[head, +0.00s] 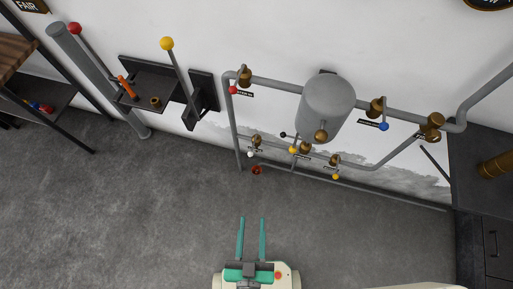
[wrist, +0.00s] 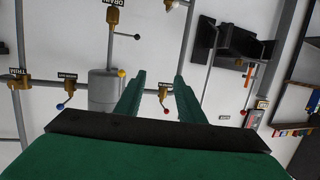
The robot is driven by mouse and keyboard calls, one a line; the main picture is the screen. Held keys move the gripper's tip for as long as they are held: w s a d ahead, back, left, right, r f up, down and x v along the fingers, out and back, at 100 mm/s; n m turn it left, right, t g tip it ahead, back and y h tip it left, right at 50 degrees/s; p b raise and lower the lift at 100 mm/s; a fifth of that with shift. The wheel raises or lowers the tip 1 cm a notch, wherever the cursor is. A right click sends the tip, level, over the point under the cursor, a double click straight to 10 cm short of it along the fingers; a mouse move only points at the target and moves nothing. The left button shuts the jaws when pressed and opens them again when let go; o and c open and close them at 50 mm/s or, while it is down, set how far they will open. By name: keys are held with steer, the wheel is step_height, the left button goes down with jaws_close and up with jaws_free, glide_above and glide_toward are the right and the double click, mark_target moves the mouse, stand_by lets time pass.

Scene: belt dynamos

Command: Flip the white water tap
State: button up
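The white water tap (head: 250,154) is a small white-knobbed handle below a brass valve (head: 257,140) on the lower left pipework, low on the wall in the head view.
A grey tank (head: 326,108) hangs among pipes with red (head: 233,90), blue (head: 384,126) and yellow (head: 293,149) taps nearby. Tall levers with red (head: 75,28) and yellow (head: 167,43) knobs stand left. A dark cabinet (head: 483,215) is right. The floor before the wall is clear.

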steer(key=w+a+f+m+h, duration=0.2)
steer(key=w+a+f, duration=0.15)
steer(key=f, duration=0.55)
steer(key=n+t+h, duration=0.1)
steer(key=t+h, duration=0.1)
glide_toward(251, 151)
steer(key=shift+f+x, duration=0.2)
steer(key=shift+x, duration=2.35)
steer(key=shift+f+x, duration=0.15)
steer(key=shift+x, duration=2.4)
jaws_close()
